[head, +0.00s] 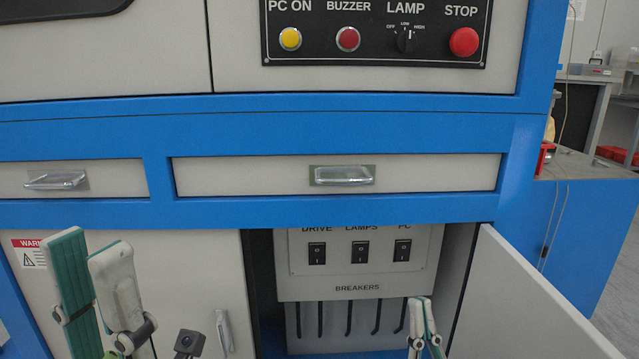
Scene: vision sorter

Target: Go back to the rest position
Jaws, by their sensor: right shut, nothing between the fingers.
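My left gripper (88,246) is at the lower left, in front of the cabinet's lower left door. Its two pale fingers with teal pads point up and stand apart, with nothing seen between them. My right gripper (421,303) is at the bottom, right of centre, in front of the open breaker compartment. Its fingers are shut together with nothing between them. It is just below the breaker panel (312,265) in the picture. The bases of both grippers are cut off or hidden at the bottom edge.
The lower right door (530,300) is swung open beside my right gripper. Two drawers with handles, the left (57,180) and the right (342,175), are shut. A control panel (375,52) with a red stop button is above. A blue bench (580,200) stands at right.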

